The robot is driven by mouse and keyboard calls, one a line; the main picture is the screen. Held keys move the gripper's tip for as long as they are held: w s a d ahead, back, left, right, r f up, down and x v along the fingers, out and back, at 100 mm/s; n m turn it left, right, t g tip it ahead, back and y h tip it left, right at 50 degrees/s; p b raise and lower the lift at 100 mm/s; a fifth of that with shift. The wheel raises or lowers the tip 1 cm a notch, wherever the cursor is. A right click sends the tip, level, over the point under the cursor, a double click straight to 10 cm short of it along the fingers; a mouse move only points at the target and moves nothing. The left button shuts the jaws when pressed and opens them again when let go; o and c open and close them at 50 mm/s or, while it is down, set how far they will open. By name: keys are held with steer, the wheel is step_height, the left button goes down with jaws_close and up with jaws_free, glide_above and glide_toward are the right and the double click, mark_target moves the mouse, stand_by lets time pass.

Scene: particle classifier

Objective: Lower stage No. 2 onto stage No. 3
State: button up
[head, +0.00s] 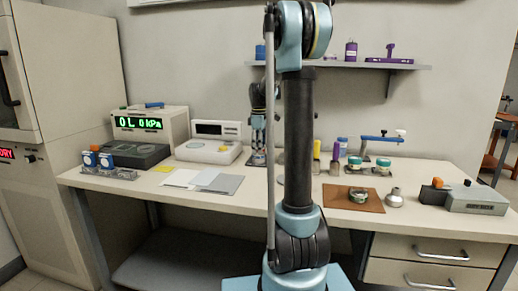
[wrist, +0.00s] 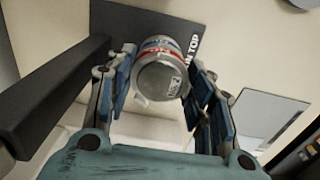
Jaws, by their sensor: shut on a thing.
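My gripper (wrist: 160,95) is shut on a short metal cylinder (wrist: 160,80) with a red band and a blue band around its side. Its round grey end faces the wrist camera and bears a small label, too blurred to read surely, perhaps ending in 2. I cannot tell whether it is one stage or two stacked. In the head view my gripper (head: 258,140) hangs over the back middle of the bench, partly hidden by my arm. A round metal piece with a green band (head: 358,195) lies on the brown mat; its number is unreadable.
Two teal-banded round pieces (head: 383,166) stand behind the brown mat (head: 340,203). A metal cone-like piece (head: 394,198) and a grey device (head: 462,196) stand to the right. A white scale (head: 208,150) and a pressure display (head: 150,123) stand left. Flat sheets (head: 222,184) lie in front.

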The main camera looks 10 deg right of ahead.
steer(key=o, duration=1.2)
steer(key=shift+o, duration=0.2)
